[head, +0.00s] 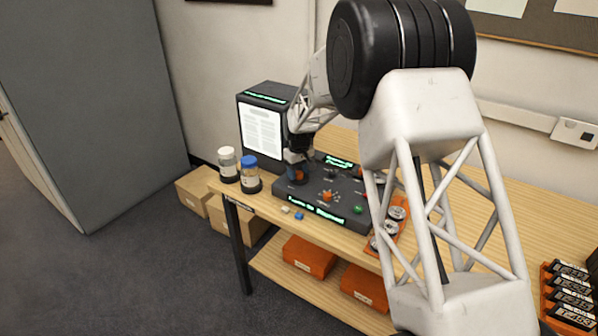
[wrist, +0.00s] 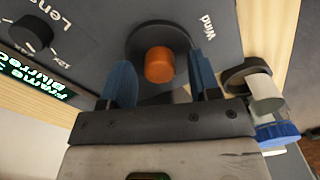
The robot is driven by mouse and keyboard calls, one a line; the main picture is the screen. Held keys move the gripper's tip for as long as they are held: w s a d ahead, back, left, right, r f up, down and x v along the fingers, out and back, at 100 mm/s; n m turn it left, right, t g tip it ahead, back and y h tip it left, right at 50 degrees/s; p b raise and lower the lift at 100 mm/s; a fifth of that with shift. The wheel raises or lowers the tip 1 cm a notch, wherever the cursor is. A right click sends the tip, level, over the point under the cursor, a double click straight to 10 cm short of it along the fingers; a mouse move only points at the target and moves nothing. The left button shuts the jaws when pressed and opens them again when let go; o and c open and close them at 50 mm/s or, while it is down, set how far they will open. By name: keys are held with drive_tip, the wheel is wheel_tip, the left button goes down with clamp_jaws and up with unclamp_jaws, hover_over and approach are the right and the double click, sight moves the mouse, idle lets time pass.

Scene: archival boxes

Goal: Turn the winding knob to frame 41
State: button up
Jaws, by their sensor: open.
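The winding knob is an orange peg (wrist: 159,65) on a dark round disc (wrist: 150,42), with "Wind" printed beside it in the wrist view. It also shows in the head view as a small orange spot (head: 299,175) at the left of the dark control panel (head: 315,211). My gripper (wrist: 163,78) is open, its two blue fingers on either side of the orange peg with gaps visible. Contact cannot be told. The green display (wrist: 35,80) reads "Frame" and "Blurred"; its frame number is cut off or unreadable.
A black Lens knob (wrist: 32,32) is on the same panel. A white-lidded jar (head: 228,165) and a blue-lidded jar (head: 250,175) stand close left of the panel. A lit screen unit (head: 262,130) is behind. An orange tray of reels (head: 390,230) lies to the right.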

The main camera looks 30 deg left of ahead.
drive_tip(key=shift+c, duration=0.3)
drive_tip(key=c, duration=0.9)
drive_tip(key=shift+o, duration=0.2)
drive_tip(key=shift+m, duration=0.5)
drive_tip(key=m, duration=0.3)
drive_tip(key=shift+m, duration=2)
